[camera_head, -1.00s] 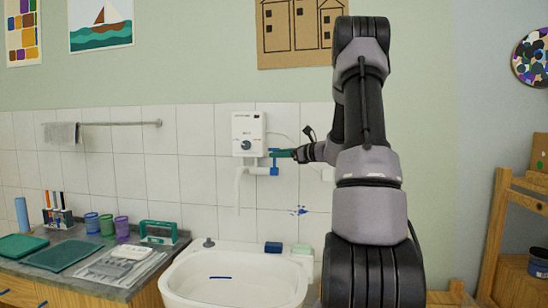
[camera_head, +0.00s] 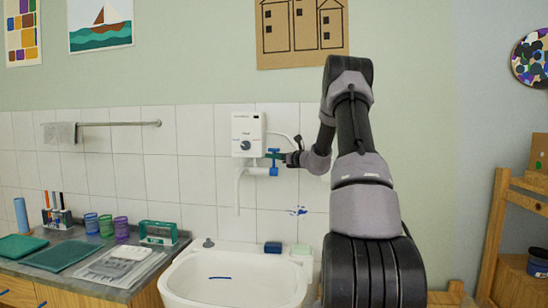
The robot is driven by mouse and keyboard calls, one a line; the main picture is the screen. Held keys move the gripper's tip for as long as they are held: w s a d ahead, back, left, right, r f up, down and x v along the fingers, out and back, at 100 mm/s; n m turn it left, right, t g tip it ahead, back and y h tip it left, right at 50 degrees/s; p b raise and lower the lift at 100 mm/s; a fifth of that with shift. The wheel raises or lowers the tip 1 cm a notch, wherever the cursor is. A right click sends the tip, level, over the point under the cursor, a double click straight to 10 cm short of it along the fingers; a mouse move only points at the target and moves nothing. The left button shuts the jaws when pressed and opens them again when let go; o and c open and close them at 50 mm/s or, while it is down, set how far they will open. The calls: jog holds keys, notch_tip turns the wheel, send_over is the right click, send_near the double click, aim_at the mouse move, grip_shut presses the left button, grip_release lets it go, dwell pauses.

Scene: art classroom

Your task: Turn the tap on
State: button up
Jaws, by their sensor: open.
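The tap is a white pipe (camera_head: 239,190) under a white wall-mounted water heater (camera_head: 248,134), with its spout bending down over the sink (camera_head: 238,275). A small blue tap handle (camera_head: 273,159) sits at the right end of the pipe. My gripper (camera_head: 279,157) comes in from the right at the handle's height. The jaws are open.
A blue sponge (camera_head: 273,247) and a pale green soap block (camera_head: 301,249) lie on the sink's back rim. A counter (camera_head: 115,285) with cups, trays and a brush holder is at left. A wooden easel (camera_head: 500,220) stands at right. A towel rail (camera_head: 120,124) is on the wall.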

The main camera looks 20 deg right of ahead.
jog(key=shift+w, duration=0.1)
grip_shut()
dwell(1.4)
